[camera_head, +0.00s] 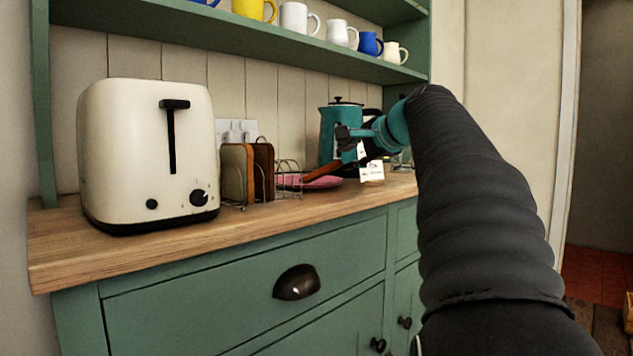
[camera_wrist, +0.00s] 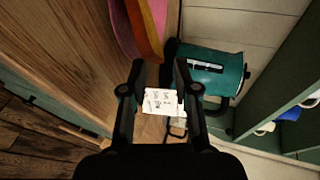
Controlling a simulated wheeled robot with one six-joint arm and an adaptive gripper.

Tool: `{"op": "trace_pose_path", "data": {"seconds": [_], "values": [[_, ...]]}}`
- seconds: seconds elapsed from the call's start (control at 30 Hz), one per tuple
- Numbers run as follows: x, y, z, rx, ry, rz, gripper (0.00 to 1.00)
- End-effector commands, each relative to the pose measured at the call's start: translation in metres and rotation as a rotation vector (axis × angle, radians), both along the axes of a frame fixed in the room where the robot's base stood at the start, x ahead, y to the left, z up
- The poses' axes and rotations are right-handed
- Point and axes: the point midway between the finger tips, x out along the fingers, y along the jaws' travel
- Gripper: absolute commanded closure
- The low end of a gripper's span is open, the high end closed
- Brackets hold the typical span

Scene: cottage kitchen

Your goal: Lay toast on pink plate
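The pink plate (camera_head: 322,183) lies on the wooden counter behind the wire toast rack; part of it shows in the wrist view (camera_wrist: 155,12). An orange-brown slice of toast (camera_head: 322,171) rests over the plate and looks tilted in the head view; it shows as a strip against the pink in the wrist view (camera_wrist: 143,35). Whether it lies fully flat is unclear. My gripper (camera_head: 343,143) is above and right of the toast, in front of the teal kettle. In the wrist view its fingers (camera_wrist: 157,75) are spread, with nothing gripped between them.
The toast rack (camera_head: 288,168) holds two brown slices (camera_head: 237,172). A cream toaster (camera_head: 140,150) stands at left. The teal kettle (camera_head: 333,120) stands close behind my gripper. A small white card (camera_head: 372,171) stands near the plate. A shelf with mugs (camera_head: 295,18) runs above.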

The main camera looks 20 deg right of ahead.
Motion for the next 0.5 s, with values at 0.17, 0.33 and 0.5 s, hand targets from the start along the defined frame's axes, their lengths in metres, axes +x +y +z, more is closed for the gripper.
{"op": "trace_pose_path", "data": {"seconds": [0.17, 0.33, 0.5], "values": [[-0.0118, -0.0009, 0.0048, 0.0, -0.001, 0.0, 0.7], [-0.0134, -0.0007, 0.005, 0.0, 0.0, 0.001, 0.7], [-0.0132, -0.0008, 0.0056, 0.0, -0.001, 0.0, 0.7]]}}
